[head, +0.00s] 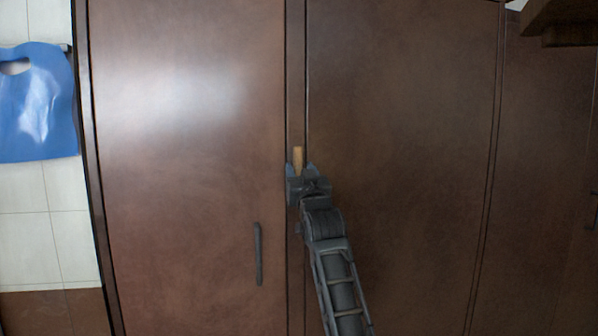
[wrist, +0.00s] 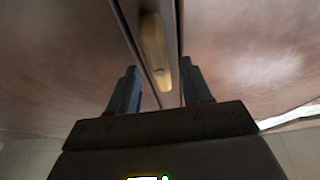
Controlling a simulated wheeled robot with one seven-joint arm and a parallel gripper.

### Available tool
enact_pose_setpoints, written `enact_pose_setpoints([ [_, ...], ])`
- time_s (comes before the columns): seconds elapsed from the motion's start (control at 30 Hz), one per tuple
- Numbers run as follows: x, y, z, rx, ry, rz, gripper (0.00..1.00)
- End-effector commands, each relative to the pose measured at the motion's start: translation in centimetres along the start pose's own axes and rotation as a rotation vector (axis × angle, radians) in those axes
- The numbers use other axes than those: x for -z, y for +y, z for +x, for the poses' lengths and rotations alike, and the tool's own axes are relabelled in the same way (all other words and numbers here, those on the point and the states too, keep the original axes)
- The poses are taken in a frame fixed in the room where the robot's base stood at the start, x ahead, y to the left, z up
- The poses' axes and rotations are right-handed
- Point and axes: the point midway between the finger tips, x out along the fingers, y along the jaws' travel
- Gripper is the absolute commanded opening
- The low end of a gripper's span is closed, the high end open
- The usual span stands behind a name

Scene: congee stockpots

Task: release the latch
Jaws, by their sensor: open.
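The latch looks like a small tan, wood-coloured bar (head: 298,157) on the narrow dark strip between two brown door panels. It stands upright in the head view and also shows in the wrist view (wrist: 156,52), between and beyond my fingers. My gripper (head: 301,170) is open just below the bar in the head view, and its two fingers show in the wrist view (wrist: 160,85), one on each side of the bar's lower end. I cannot tell whether either finger touches it. Nothing is held.
The left brown door (head: 185,170) has a dark vertical handle (head: 258,254) left of my gripper. The right brown door (head: 400,150) is flat and shut. A blue bag-like item (head: 38,105) hangs on the tiled wall at far left. A dark ledge (head: 560,22) juts out at upper right.

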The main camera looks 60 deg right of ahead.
Motion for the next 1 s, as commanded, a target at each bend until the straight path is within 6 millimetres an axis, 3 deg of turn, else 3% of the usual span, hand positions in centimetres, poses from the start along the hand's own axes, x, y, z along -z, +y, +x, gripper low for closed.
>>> enact_pose_setpoints([
  [0.2, -0.3, -0.1, -3.9, 0.002, 0.001, 0.000, 0.49],
  [0.4, -0.2, -0.1, -5.9, 0.002, -0.001, 0.000, 0.49],
  [1.0, 0.0, -0.1, -6.2, 0.001, 0.000, 0.000, 0.49],
])
